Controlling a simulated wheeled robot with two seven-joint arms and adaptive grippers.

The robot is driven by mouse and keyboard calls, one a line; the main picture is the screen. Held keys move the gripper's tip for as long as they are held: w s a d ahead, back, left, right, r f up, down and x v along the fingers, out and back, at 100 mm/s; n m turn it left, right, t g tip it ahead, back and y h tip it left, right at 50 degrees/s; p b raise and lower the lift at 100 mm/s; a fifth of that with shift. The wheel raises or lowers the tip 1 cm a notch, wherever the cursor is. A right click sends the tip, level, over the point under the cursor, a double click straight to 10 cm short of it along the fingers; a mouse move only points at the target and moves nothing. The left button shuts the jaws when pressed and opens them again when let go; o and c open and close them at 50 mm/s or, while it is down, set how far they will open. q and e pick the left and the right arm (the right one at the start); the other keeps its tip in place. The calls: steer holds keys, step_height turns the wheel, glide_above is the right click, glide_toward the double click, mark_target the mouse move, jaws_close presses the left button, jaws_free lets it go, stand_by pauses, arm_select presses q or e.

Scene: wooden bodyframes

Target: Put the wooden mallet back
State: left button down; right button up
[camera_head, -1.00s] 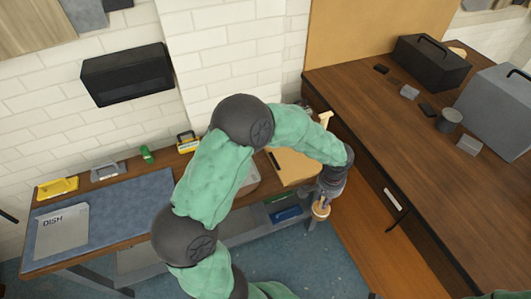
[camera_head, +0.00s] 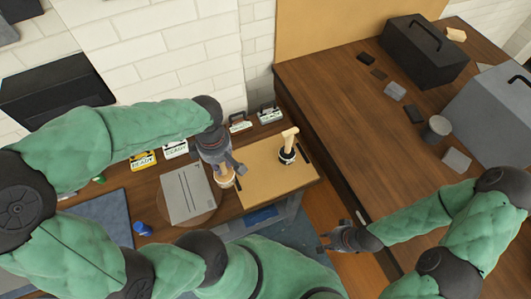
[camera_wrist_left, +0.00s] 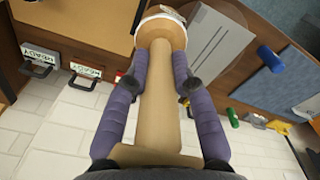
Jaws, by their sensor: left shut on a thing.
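The wooden mallet (camera_wrist_left: 160,90) hangs head-down in my left gripper (camera_wrist_left: 161,78), whose fingers are shut on its handle. Its round wooden head, with a white band, points away from the palm in the left wrist view. In the head view, its head (camera_head: 226,181) shows below my left gripper (camera_head: 222,166), over the left edge of the tan board (camera_head: 258,190). I cannot tell whether the head touches anything. My right gripper (camera_head: 328,241) looks open and empty, right of the bench.
A mallet with a black head and wooden handle (camera_head: 289,138) stands on the board. A grey flat case (camera_head: 187,192) lies left of it. Small "READY" signs (camera_head: 175,148) line the back. The right-hand table (camera_head: 340,100) holds toolboxes (camera_head: 410,50) and small parts.

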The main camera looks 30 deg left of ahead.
arm_select(q)
steer(key=shift+n, duration=0.3)
steer(key=shift+w+d+f, duration=0.1)
steer(key=shift+w+d, duration=0.05)
steer(key=shift+w, duration=0.2)
steer(key=w+d+f+b, duration=0.3)
steer(key=w+d+f, duration=0.1)
steer(key=w+f, duration=0.8)
steer(key=shift+w+f, duration=0.2)
steer(key=shift+f, duration=0.05)
steer(key=shift+f+b, duration=0.15)
steer(key=shift+b, duration=0.15)
steer(key=c, duration=1)
jaws_free()
steer(key=shift+c, duration=0.2)
